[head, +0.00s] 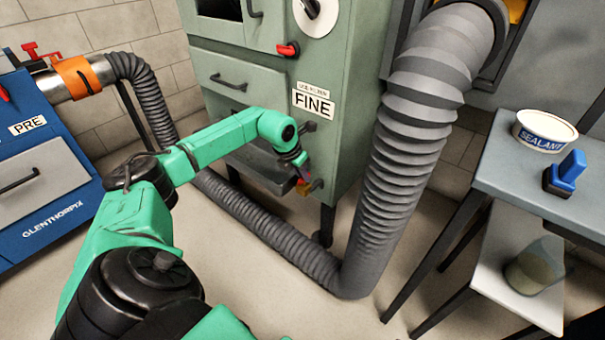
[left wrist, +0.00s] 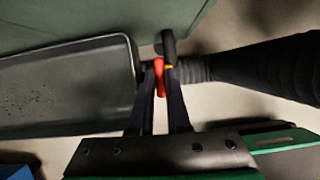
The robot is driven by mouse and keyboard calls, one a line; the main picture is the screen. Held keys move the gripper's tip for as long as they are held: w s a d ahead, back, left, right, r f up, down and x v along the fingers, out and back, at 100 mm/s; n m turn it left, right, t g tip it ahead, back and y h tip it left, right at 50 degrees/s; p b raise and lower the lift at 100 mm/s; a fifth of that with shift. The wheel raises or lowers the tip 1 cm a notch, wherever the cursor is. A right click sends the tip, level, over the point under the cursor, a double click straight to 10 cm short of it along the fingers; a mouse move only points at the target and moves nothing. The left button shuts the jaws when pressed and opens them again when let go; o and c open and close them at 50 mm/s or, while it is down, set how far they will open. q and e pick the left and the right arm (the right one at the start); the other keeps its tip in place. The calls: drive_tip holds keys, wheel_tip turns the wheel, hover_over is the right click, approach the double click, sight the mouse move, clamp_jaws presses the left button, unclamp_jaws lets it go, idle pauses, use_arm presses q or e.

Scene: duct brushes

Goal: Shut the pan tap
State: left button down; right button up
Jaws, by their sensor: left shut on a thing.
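The pan (left wrist: 70,85) is a dark shallow tray with specks on its floor, low under the green cabinet (head: 255,75) labelled FINE. The tap's full body and exact angle cannot be made out.
A thick grey ribbed duct (head: 415,130) runs down beside the cabinet and along the floor. A blue PRE unit (head: 40,165) stands left. A table (head: 510,165) at right holds a sealant tub (head: 545,132) and a blue-handled brush (head: 567,172); a jar (head: 535,265) sits below.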

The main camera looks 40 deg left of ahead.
use_arm(q)
drive_tip(key=m+h, duration=0.1)
drive_tip(key=m, duration=0.1)
drive_tip(key=shift+a+m+p, duration=0.1)
drive_tip(key=shift+m+p, duration=0.2)
drive_tip(key=shift+m+h, duration=0.4)
drive_tip(key=shift+m, duration=0.5)
drive_tip(key=m, duration=0.2)
drive_tip(key=m+g+h, duration=0.1)
drive_tip(key=m, duration=0.1)
drive_tip(key=shift+w+a+m, duration=0.1)
drive_tip(key=shift+w+m, duration=0.05)
drive_tip(key=shift+m, duration=0.15)
drive_tip(key=m+g+h+b, duration=0.1)
drive_tip(key=m, duration=0.1)
drive_tip(key=shift+w+m, duration=0.1)
drive_tip(key=shift+m, duration=0.2)
drive_tip(key=m+g+b, duration=0.1)
drive_tip(key=m+b, duration=0.1)
drive_tip(key=m, duration=0.1)
drive_tip(key=shift+a+f+b, duration=0.1)
drive_tip(key=shift+b, duration=0.2)
drive_tip(key=shift+m+g+b, duration=0.7)
drive_tip(key=shift+m+b, duration=0.2)
drive_tip(key=shift+m, duration=0.6)
use_arm(e)
drive_tip(key=shift+m+t, duration=0.4)
drive_tip(key=shift+t, duration=0.1)
wheel_tip(320, 180, down, 6)
drive_tip(key=shift+r, duration=0.35)
